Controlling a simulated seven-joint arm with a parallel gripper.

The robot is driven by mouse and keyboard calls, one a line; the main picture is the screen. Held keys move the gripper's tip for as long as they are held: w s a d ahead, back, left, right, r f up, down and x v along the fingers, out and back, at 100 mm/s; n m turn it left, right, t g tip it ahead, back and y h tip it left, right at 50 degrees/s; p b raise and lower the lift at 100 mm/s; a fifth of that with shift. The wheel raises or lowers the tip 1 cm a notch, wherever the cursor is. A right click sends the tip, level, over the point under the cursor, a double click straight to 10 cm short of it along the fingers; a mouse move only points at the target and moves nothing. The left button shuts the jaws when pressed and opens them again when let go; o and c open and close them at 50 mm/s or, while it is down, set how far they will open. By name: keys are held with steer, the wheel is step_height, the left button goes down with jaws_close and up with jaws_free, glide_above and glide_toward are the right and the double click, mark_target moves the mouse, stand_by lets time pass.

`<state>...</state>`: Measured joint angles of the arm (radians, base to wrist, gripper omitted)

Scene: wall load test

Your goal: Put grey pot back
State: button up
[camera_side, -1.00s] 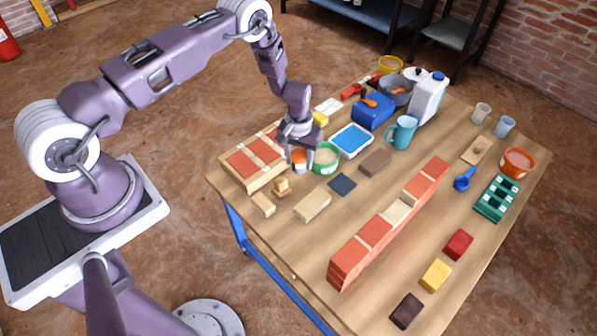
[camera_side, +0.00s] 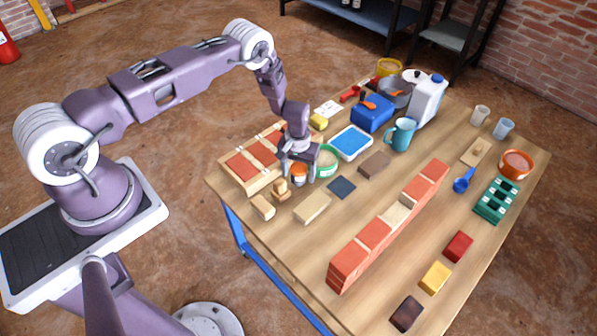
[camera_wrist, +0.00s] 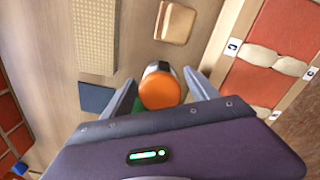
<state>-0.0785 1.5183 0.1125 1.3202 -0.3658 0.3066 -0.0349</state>
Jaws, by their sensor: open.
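My gripper (camera_side: 298,174) is open and low over the near left part of the table. Its fingers stand on either side of a small pot with an orange top (camera_side: 299,168). In the wrist view this pot (camera_wrist: 160,90) sits between the open fingertips (camera_wrist: 160,82), showing a little grey and dark side below the orange; whether the fingers touch it is unclear. A larger grey pot (camera_side: 396,96) with an orange-handled tool stands at the back, away from my gripper. I cannot tell which of the two is the task's grey pot.
A green-and-white tub (camera_side: 327,163) stands close to the right of my gripper. A wooden tray of red bricks (camera_side: 240,170) lies left, with small wooden blocks (camera_side: 280,189) in front. A blue tray (camera_side: 351,142) lies behind.

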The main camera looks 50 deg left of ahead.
step_height(320, 180, up, 12)
step_height(320, 180, up, 12)
steer(key=t, duration=0.1)
glide_above(298, 168)
steer(key=d, duration=0.2)
steer(key=s+d+r+m+t, duration=0.1)
steer(key=s+r, duration=0.1)
steer(key=r, duration=0.6)
steer(key=s+d+r+m, duration=0.1)
steer(key=s+r, duration=0.2)
steer(key=r, duration=0.4)
steer(key=s+d+r+m+t, duration=0.2)
steer(key=s+r, duration=0.8)
steer(key=s+r+m+t, duration=0.1)
steer(key=s, duration=1.4)
steer(key=shift+s+d+r, duration=0.3)
steer(key=shift+d+r, duration=0.05)
